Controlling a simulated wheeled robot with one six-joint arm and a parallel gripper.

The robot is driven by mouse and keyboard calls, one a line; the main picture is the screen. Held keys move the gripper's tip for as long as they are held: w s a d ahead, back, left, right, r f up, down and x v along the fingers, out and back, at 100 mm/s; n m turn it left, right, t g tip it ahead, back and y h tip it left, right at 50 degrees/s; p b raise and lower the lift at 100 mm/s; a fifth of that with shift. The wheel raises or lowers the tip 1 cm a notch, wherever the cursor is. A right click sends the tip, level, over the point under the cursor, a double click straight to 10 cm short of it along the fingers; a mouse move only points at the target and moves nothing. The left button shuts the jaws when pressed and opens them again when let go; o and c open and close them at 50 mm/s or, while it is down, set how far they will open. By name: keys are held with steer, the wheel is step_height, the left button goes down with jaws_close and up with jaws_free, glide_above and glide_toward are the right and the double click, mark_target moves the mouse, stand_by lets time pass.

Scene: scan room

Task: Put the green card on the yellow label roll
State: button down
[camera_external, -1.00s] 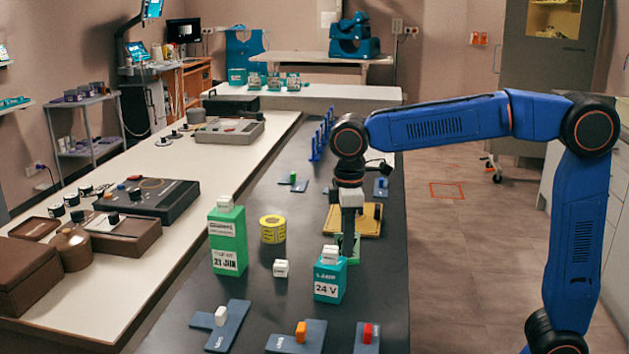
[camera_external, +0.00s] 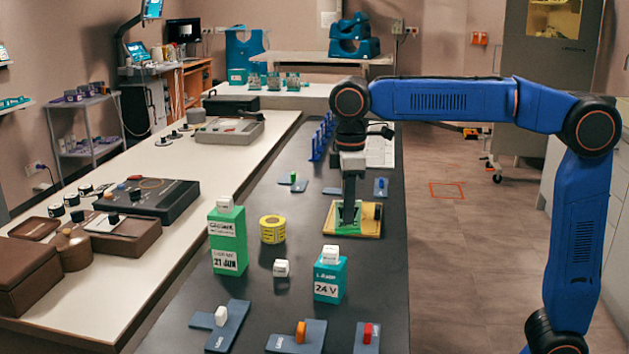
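The green card (camera_external: 367,216) is at my gripper's fingertips. It shows in front of the tan tray, right of the middle of the dark table. My gripper (camera_external: 348,222) points straight down and appears shut on the card; the dark fingers cover part of it. The yellow label roll (camera_external: 272,230) stands on the table to the left of my gripper, clearly apart from it. Its top shows a dark central hole, and nothing lies on it.
A green box (camera_external: 228,242) with a white block on top stands left of the roll. A teal box (camera_external: 330,280), also topped with a white block, and a small white cube (camera_external: 281,268) stand nearer the camera. The tan tray (camera_external: 362,235) lies behind the card.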

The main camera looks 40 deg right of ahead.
steer(key=shift+r, duration=0.55)
steer(key=w+a+r+m, duration=0.1)
steer(key=w+a+r, duration=0.35)
steer(key=w, duration=0.45)
steer(key=m, duration=0.2)
glide_toward(272, 220)
step_height(272, 220, down, 4)
steer(key=shift+s+f, duration=0.1)
steer(key=shift+s, duration=0.05)
steer(key=c, duration=2)
jaws_free()
step_height(272, 220, up, 12)
steer(key=shift+r, duration=0.1)
